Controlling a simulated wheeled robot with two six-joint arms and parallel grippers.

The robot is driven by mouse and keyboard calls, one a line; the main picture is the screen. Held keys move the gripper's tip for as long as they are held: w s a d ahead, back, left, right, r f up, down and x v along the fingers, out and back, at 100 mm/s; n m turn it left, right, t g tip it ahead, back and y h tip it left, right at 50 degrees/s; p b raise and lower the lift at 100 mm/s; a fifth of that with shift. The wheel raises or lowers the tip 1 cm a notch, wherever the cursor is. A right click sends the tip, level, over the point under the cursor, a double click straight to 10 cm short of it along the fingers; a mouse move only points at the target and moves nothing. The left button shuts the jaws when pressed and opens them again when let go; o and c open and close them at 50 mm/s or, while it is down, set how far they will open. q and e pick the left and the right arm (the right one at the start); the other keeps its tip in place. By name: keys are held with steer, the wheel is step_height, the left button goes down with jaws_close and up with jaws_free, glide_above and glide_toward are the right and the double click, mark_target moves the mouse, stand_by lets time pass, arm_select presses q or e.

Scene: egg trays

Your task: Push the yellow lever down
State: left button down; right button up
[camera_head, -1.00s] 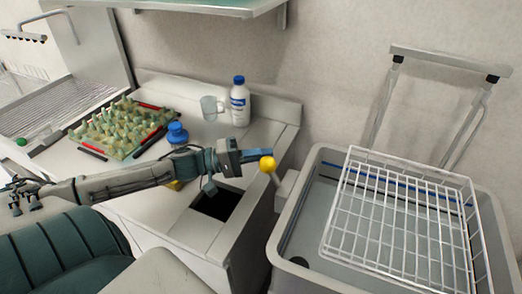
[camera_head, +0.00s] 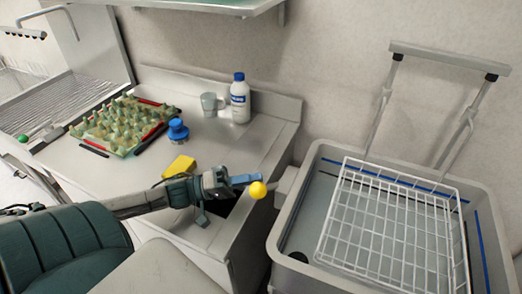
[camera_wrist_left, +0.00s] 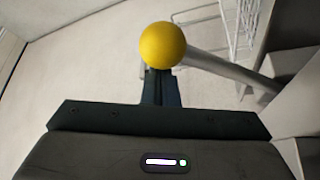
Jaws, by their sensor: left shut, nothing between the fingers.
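The lever ends in a round yellow knob (camera_head: 258,190), at the front left of a grey tub machine. Its grey rod is mostly hidden in the head view. In the left wrist view the knob (camera_wrist_left: 162,45) sits at the fingertips, and the rod (camera_wrist_left: 215,66) runs off to the right. My left gripper (camera_head: 247,180) is shut and empty, its fingertips at the knob's upper left side and seemingly touching it. The fingers also show in the left wrist view (camera_wrist_left: 161,86), just below the knob. My right gripper is not in view.
A white wire basket (camera_head: 330,240) sits inside the grey tub (camera_head: 278,232). The counter left holds a yellow block (camera_head: 179,166), a blue-topped item (camera_head: 178,130), a cup (camera_head: 209,106), a white bottle (camera_head: 240,103) and an egg tray (camera_head: 122,125). A square opening lies under my gripper.

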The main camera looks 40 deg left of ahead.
arm_select(q)
steer(key=shift+s+d+f+b, duration=0.15)
steer(key=shift+s+f+b, duration=0.05)
steer(key=shift+s+f, duration=0.45)
steer(key=shift+s+d+f+b, duration=0.15)
steer(key=shift+s+f+b, duration=0.05)
steer(key=shift+s+f, duration=0.5)
steer(key=shift+f, duration=0.05)
steer(key=shift+s, duration=0.1)
steer(key=shift+s+a+f, duration=0.1)
steer(key=shift+s+a, duration=0.1)
steer(key=shift+a, duration=0.05)
steer(key=p+v, duration=0.1)
steer(key=v, duration=0.3)
steer(key=r+p+v, duration=0.1)
steer(key=p+v, duration=0.1)
steer(key=v, duration=0.2)
steer(key=r+p+v, duration=0.1)
steer(key=v, duration=0.3)
steer(key=shift+s+a+r, duration=0.2)
steer(key=shift+s+a, duration=0.2)
steer(key=shift+a, duration=0.05)
steer(key=shift+s+a, duration=0.35)
steer(key=shift+a, duration=0.1)
